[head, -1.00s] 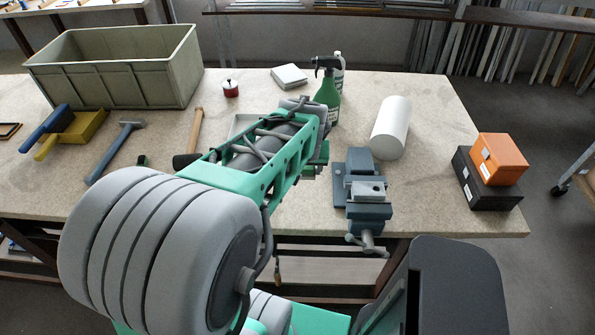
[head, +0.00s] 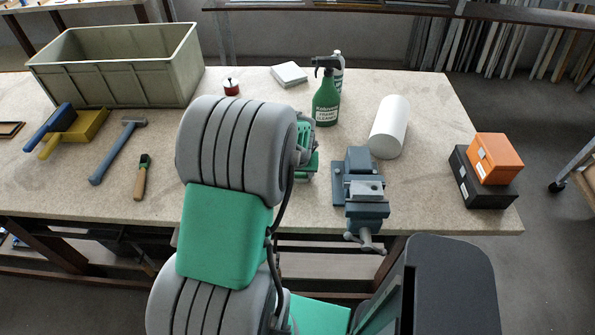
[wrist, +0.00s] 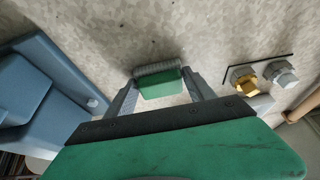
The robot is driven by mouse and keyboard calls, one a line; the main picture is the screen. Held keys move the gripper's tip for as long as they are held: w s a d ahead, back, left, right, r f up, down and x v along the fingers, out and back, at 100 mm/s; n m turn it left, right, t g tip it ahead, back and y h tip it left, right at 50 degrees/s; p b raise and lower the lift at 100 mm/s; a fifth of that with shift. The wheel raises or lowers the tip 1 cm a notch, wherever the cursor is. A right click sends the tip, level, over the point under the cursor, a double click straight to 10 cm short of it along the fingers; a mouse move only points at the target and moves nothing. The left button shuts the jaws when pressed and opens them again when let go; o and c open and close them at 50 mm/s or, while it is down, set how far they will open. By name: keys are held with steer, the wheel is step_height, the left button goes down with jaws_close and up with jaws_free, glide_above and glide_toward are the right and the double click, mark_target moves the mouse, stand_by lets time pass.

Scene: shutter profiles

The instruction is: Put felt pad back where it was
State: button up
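My gripper (wrist: 161,84) shows in the wrist view, its two grey fingers close against both ends of a small green block with a grey, ribbed far edge, which I take for the felt pad (wrist: 160,90). No gap shows between fingertips and block, so it looks held. The tabletop lies beyond it; how high it is above the table is hard to tell. In the head view my arm hides the fingertips and the pad; only a green part of the wrist shows left of the vise.
The blue-grey vise (head: 362,190) stands close by; it also shows in the wrist view (wrist: 45,85). Brass (wrist: 244,80) and grey (wrist: 281,73) fittings lie opposite it. Orange (head: 496,157) and black boxes are far right.

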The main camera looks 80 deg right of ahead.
steer(key=o, duration=0.4)
steer(key=shift+r, duration=0.45)
steer(key=b+v, duration=0.2)
steer(key=v, duration=0.9)
steer(key=w+a+r+n+t+y, duration=0.15)
steer(key=w+a+n, duration=0.25)
steer(key=w+a, duration=0.55)
steer(key=w+a+r+n+t, duration=0.1)
steer(key=w+a+r+n, duration=0.15)
steer(key=w+a, duration=0.75)
steer(key=w+a+n+y, duration=0.1)
steer(key=w+a+n, duration=0.1)
steer(key=a, duration=0.5)
steer(key=w+a+n+y, duration=0.1)
steer(key=a+n, duration=0.3)
steer(key=a, duration=0.4)
steer(key=w+a+r+n+y, duration=0.1)
steer(key=w+a+n, duration=0.2)
steer(key=a, duration=0.5)
steer(key=shift+w+a+r, duration=0.1)
steer(key=shift+a, duration=0.1)
